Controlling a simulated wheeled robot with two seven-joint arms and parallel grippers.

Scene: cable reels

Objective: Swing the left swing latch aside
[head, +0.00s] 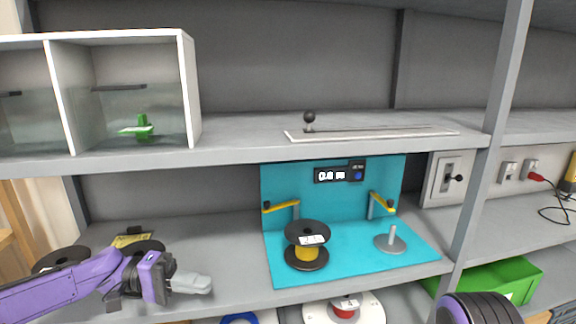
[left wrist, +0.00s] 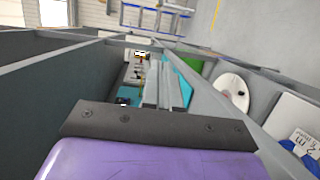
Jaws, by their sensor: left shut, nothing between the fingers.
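The left swing latch (head: 282,206) is a yellow bar with a black knob, on a grey post at the left of the turquoise station (head: 335,190). It points left from its post. A similar right swing latch (head: 381,199) is at the station's right side. My left gripper (head: 207,284) is at the shelf's front, left of the station and lower in the picture than the left latch, clear of it. Its fingers are shut and empty, pointing right. In the left wrist view the fingers (left wrist: 165,95) lie together along the shelf. My right gripper is not seen.
A black reel with a yellow core (head: 307,250) stands on the station below the left latch. A grey disc with a peg (head: 390,243) is to its right. Dark reels (head: 60,259) lie near my left arm. The upper shelf edge (head: 230,158) runs above.

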